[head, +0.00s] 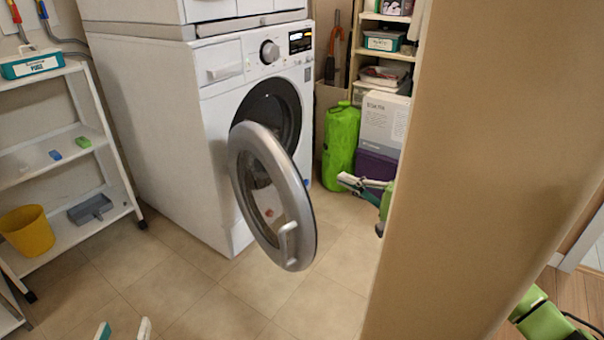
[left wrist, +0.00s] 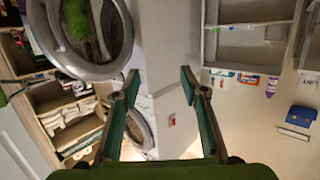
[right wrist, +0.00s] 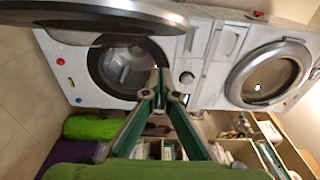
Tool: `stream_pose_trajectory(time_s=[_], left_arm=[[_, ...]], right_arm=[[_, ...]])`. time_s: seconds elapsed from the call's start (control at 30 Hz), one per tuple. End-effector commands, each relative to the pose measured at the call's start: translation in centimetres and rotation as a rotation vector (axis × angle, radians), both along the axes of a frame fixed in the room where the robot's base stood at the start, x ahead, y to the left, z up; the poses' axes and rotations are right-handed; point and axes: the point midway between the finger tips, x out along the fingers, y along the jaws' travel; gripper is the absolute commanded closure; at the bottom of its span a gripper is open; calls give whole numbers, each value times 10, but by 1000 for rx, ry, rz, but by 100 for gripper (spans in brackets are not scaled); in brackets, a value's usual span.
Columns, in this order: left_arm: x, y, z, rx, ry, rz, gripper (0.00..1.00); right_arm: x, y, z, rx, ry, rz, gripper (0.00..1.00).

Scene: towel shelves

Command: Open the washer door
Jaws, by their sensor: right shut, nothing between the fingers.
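The white washer (head: 190,130) stands at the back left with its round door (head: 300,180) swung wide open toward the room. The silver-rimmed door has a handle (head: 288,240) on its free edge. The dark drum opening (head: 285,108) is exposed and also shows in the right wrist view (right wrist: 125,68). My right gripper (head: 345,180) is shut and empty, to the right of the door and apart from it; its arm is largely hidden by a beige panel. My left gripper (head: 124,328) is open and empty at the bottom edge, with only its fingertips showing.
The beige panel (head: 470,150) blocks much of the right side. A white shelf rack (head: 60,215) with a yellow bucket (head: 27,231) stands at left. A green bag (head: 340,140) and boxes stand right of the washer. Tiled floor before the washer is clear.

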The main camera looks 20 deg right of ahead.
Motion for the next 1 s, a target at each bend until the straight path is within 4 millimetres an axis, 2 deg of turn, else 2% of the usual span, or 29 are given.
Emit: stream_pose_trajectory(time_s=[0.57, 0.7, 0.8, 1.0], left_arm=[[8, -8, 41, -49, -193, -13, 60], [7, -7, 36, -41, -162, -11, 60], [7, -6, 32, -37, -146, -9, 60], [6, -6, 28, -33, -131, -8, 60]], right_arm=[[82, 36, 1, -2, -2, -3, 100], [77, 58, -1, -4, 2, 1, 100], [75, 68, 0, -4, 1, -1, 100], [74, 76, -1, -3, 1, -2, 100]])
